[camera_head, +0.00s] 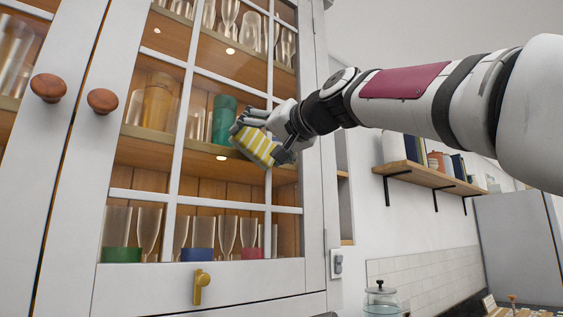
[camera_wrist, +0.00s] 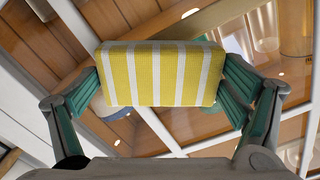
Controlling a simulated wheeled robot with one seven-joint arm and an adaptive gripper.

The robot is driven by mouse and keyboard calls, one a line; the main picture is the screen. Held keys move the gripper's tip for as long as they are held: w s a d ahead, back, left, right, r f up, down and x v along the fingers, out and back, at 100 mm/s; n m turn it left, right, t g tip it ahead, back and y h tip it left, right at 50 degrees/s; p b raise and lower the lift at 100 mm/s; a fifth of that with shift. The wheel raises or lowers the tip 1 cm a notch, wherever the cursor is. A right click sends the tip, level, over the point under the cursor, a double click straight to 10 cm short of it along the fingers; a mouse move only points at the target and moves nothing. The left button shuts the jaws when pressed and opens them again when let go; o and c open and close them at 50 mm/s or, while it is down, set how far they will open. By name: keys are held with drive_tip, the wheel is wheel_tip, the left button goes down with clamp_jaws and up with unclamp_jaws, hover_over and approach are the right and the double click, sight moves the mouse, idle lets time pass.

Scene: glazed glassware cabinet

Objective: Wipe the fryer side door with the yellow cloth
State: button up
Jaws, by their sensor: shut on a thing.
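My gripper (camera_head: 268,130) is shut on a yellow cloth with white stripes (camera_head: 253,146), a folded block. In the wrist view, the cloth (camera_wrist: 160,75) is pinched at both ends between the fingers. The gripper and cloth are in front of the upper right panes of the right glazed cabinet door (camera_head: 150,280), close to the glass. I cannot tell whether the cloth touches it. The door looks shut, with white bars and a round wooden knob (camera_head: 103,101). No fryer shows, so I cannot tell which door is its side.
Another glazed door with a wooden knob (camera_head: 48,87) is at the left. A brass latch (camera_head: 201,286) sticks out below the panes. Glasses and a green tumbler (camera_head: 223,120) stand behind the glass. A wall shelf (camera_head: 425,177) and a glass jar (camera_head: 381,301) are at the right.

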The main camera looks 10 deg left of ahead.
sight(202, 136)
drive_tip(key=shift+s+a+r+p, duration=0.1)
drive_tip(key=shift+s+a+p, duration=0.55)
drive_tip(key=shift+s+a, duration=0.75)
drive_tip(key=shift+s+a+p, duration=0.6)
drive_tip(key=shift+s+a, duration=0.5)
drive_tip(key=shift+s, duration=0.45)
drive_tip(key=shift+s+a+p, duration=1.2)
drive_tip(key=shift+s+p, duration=0.05)
drive_tip(key=shift+s, duration=0.1)
drive_tip(key=shift+a, duration=0.15)
drive_tip(key=b+v, duration=0.3)
drive_tip(key=v, duration=0.3)
drive_tip(key=shift+b, duration=0.3)
drive_tip(key=shift+b+v, duration=0.8)
drive_tip(key=shift+v, duration=0.7)
